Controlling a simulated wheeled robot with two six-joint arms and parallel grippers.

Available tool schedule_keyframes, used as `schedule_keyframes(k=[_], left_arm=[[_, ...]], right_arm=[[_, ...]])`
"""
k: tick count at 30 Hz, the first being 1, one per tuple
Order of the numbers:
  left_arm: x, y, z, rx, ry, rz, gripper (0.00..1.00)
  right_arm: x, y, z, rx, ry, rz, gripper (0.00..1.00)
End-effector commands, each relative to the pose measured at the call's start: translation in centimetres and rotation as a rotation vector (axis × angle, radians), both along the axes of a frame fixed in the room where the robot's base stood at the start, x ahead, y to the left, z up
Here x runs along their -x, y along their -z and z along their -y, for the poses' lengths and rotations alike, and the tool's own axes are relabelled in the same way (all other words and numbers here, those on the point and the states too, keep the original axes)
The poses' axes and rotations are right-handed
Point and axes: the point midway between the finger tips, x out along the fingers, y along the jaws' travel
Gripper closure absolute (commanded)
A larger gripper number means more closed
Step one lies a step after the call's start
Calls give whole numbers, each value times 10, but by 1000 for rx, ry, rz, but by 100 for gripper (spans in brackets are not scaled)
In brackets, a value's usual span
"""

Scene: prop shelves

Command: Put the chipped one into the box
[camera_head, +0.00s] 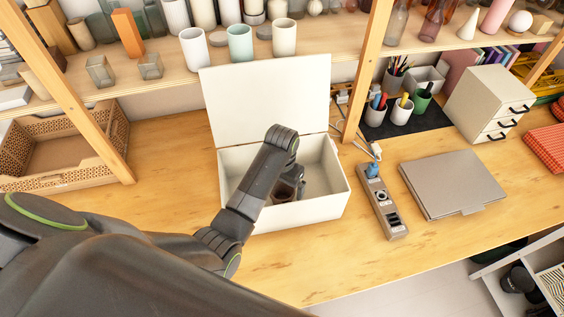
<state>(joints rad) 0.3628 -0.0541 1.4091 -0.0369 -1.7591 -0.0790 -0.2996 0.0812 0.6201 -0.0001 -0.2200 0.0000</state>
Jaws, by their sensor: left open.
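A white box (335,205) stands on the wooden desk with its lid (265,100) raised at the back. My left arm reaches over the front of the box, and my left gripper (290,187) is open, low inside it. The arm hides part of the box's inside, and I cannot tell whether anything lies there. Three cups stand at the front of the shelf above: a white cup (195,50), a mint cup (240,43) and a cream cup (284,38). I cannot make out a chip on any of them. My right gripper is not in view.
A power strip (385,205) and a closed laptop (452,183) lie right of the box. Wooden shelf posts (368,65) rise behind it. A woven basket (60,150) is at left. Pen cups and a small drawer unit (488,103) stand at back right. The desk's front edge is bare.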

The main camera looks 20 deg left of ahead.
Motion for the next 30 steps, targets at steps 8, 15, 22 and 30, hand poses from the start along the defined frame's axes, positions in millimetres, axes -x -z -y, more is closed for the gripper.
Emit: schedule_keyframes(k=[8,15,22,30], left_arm=[[-1,-73,0,0,1,5,3],[0,-108,0,0,1,-1,3],[0,-116,0,0,0,-1,3],[0,-115,0,0,0,-1,3]], right_arm=[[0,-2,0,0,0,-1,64],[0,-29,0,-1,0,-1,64],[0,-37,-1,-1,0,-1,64],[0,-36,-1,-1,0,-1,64]])
